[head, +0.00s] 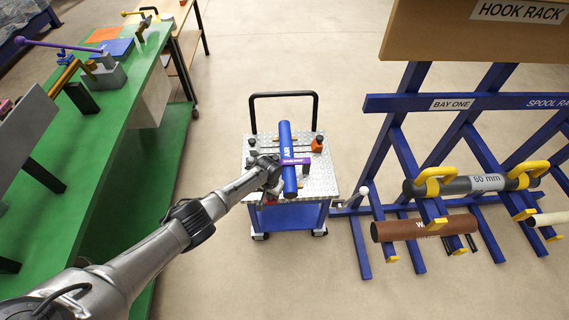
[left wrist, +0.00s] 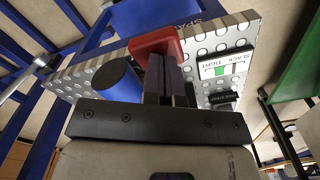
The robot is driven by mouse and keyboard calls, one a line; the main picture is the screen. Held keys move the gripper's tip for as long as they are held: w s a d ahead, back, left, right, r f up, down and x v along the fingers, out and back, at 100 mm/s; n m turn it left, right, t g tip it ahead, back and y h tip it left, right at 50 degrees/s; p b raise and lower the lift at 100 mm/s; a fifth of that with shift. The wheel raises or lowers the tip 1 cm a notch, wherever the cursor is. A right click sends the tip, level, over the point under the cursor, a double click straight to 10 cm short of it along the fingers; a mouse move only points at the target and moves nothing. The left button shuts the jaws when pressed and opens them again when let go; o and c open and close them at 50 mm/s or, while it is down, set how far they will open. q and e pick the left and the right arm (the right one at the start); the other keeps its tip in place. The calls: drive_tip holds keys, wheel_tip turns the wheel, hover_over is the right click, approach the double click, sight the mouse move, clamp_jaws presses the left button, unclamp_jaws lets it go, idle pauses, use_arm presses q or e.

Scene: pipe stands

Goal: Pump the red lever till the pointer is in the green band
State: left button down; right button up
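In the left wrist view a red lever end (left wrist: 157,46) lies just beyond the tips of my left gripper (left wrist: 168,62). Its two dark fingers are close together with no clear gap; they overlap the red part, and contact cannot be told. A white gauge (left wrist: 228,64) marked SLACK and TIGHT has a green band (left wrist: 218,70); the pointer is too small to read surely. In the head view my left gripper (head: 268,172) is over the cart, left of a blue pipe (head: 287,150) marked AIR. A purple strap (head: 294,161) crosses the pipe. My right gripper is out of view.
A green bench (head: 125,85) stands at left. A blue rack (head: 385,140) with pipes stands at right. A black block (left wrist: 222,101) sits near the gauge.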

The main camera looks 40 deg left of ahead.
use_arm(q)
drive_tip(key=shift+f+b, duration=0.8)
drive_tip(key=shift+f, duration=0.35)
drive_tip(key=shift+r, duration=0.1)
drive_tip(key=shift+f, duration=0.2)
drive_tip(key=shift+r, duration=0.1)
wheel_tip(320, 180, up, 3)
drive_tip(key=p, duration=0.3)
drive_tip(key=shift+r+p, duration=0.2)
drive_tip(key=shift+p, duration=0.1)
wheel_tip(320, 180, up, 4)
drive_tip(key=p, duration=0.4)
drive_tip(key=shift+f, duration=0.1)
